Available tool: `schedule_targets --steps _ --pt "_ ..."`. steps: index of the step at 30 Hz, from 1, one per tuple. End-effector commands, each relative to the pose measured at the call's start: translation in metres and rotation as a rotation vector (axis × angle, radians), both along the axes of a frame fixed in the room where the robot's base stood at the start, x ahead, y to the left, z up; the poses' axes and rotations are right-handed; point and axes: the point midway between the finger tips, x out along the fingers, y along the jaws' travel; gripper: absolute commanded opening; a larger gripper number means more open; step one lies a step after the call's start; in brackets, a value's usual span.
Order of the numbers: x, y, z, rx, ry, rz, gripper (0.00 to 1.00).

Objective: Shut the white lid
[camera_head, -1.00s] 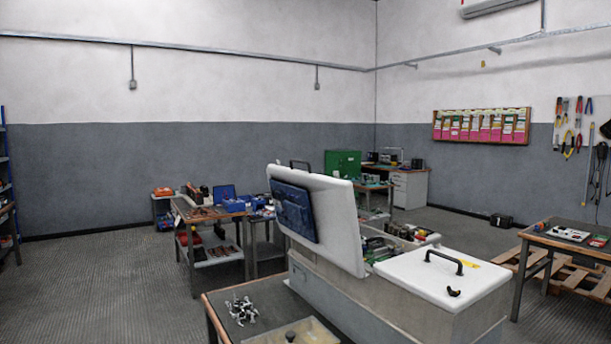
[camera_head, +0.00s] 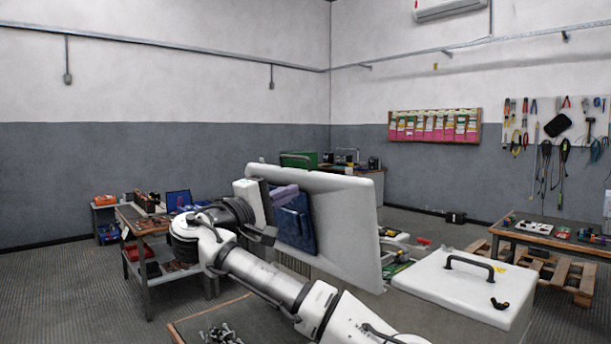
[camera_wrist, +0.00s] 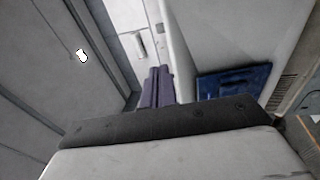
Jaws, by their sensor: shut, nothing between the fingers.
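The white lid (camera_head: 348,215) stands raised, tilted near upright, on the grey box.
A second white lid (camera_head: 465,285) with a black handle (camera_head: 470,264) lies flat to the right of the raised one. A workbench (camera_head: 140,230) stands at the left and another table (camera_head: 550,240) at the right. A low table (camera_head: 215,315) with metal parts is in front.

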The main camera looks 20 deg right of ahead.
Motion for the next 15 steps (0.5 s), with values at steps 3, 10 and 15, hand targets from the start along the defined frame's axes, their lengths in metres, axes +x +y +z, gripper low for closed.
schedule_targets --steps 3,10,15 --pt "-0.01 -0.019 0.006 -0.007 0.0 -0.065 0.0" --pt "0.001 -0.05 0.016 -0.005 0.002 -0.066 0.0" --pt "0.014 -0.084 0.024 -0.005 0.002 -0.064 0.0"
